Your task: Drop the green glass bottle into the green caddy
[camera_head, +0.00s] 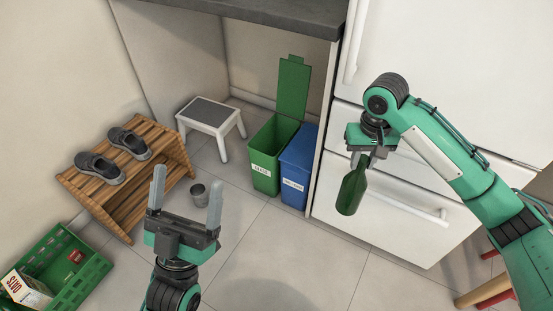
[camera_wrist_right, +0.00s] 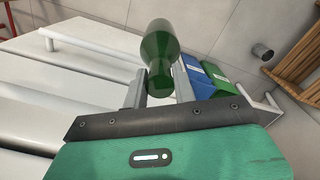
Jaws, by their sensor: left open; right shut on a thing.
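The green glass bottle (camera_head: 351,190) hangs from my right gripper (camera_head: 364,158), which is shut on it in front of the white drawers. The right wrist view shows the bottle (camera_wrist_right: 158,50) between the fingers of my right gripper (camera_wrist_right: 158,90). The green caddy (camera_head: 266,160) stands on the floor under the counter with its lid (camera_head: 293,88) raised and its top open. It has a white label on its front. The bottle is to the right of the caddy, apart from it. My left gripper (camera_head: 186,200) is open and empty, nearer the camera than the caddy.
A blue caddy (camera_head: 298,165) stands against the green caddy's right side. A white step stool (camera_head: 211,118), a grey cup (camera_head: 198,192) and a wooden rack (camera_head: 125,190) with shoes are to the left. A green crate (camera_head: 88,272) is at lower left.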

